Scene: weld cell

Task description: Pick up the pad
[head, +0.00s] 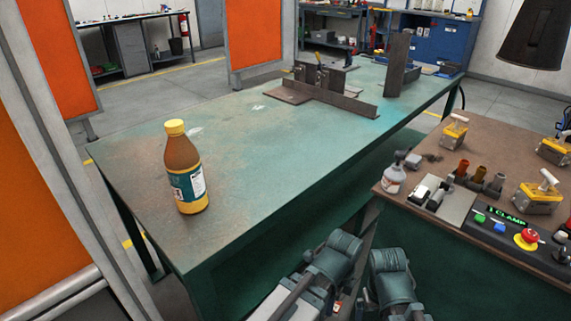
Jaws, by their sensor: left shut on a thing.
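I cannot make out a thing that is clearly the pad. A small dark block (432,157) lies at the left back of the brown bench, too small to identify. My left gripper (336,303) is low at the bottom edge, mostly hidden by my arm links. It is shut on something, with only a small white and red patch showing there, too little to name. My right arm comes in beside it at the bottom, and its gripper does not show.
The green table (255,205) holds a brown bottle (183,160) with a yellow cap and dark metal plates (340,97) at the back. The green table's middle is clear.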

